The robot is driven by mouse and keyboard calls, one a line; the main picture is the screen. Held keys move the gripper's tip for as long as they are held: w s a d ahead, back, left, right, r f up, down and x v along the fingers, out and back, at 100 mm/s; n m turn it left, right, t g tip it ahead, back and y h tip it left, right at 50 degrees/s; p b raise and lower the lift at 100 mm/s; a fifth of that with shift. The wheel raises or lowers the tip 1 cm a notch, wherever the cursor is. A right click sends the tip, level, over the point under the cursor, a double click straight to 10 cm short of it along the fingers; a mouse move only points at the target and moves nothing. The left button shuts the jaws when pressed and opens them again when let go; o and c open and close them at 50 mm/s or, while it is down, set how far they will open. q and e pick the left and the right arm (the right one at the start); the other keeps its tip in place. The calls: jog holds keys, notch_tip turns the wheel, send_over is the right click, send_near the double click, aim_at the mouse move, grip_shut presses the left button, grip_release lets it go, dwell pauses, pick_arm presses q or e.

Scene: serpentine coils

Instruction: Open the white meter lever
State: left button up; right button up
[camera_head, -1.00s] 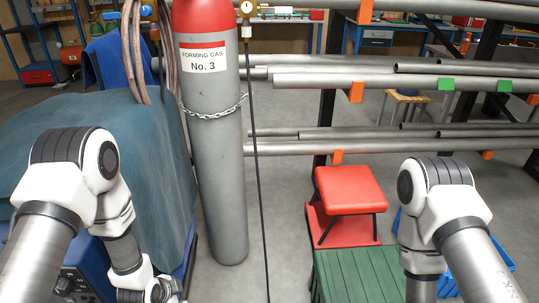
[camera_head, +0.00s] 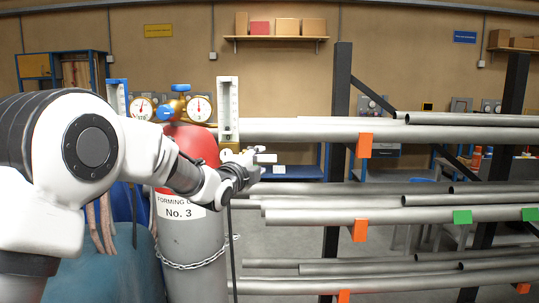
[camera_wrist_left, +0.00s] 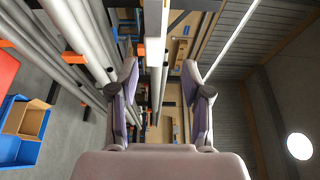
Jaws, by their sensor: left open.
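A white upright meter (camera_head: 228,108) stands beside the regulator at the top of the gas cylinder (camera_head: 190,245). A brass fitting shows at its foot, partly covered by my left gripper (camera_head: 256,164). My left gripper reaches in from the left and sits just below and to the right of this foot. I cannot make out the lever apart from the gripper, or whether they touch. In the left wrist view the two fingers (camera_wrist_left: 160,75) are wide apart, and nothing is clearly held between them. My right gripper is not in view.
Two round gauges (camera_head: 199,107) and a blue knob sit over the cylinder's red top. Another meter (camera_head: 118,97) stands at the left, partly behind my arm. Racked steel pipes (camera_head: 380,131) run close to the right of the gripper. A chain (camera_head: 190,265) loops the cylinder.

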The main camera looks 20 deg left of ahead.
aim_at(267, 159)
pick_arm(q)
jog(key=w, duration=0.2)
jog(key=w+p, duration=0.1)
jog(key=w, duration=0.1)
jog(key=w+d+f, duration=0.1)
jog(key=w, duration=0.1)
jog(key=shift+w+d+p, duration=0.1)
jog(key=shift+w+p, duration=0.25)
jog(key=shift+p, duration=0.05)
jog(key=shift+s+a+r, duration=0.2)
jog(key=shift+s+r, duration=0.05)
jog(key=shift+s, duration=0.15)
jog(key=shift+w+f, duration=0.15)
jog(key=shift+w, duration=0.05)
grip_shut()
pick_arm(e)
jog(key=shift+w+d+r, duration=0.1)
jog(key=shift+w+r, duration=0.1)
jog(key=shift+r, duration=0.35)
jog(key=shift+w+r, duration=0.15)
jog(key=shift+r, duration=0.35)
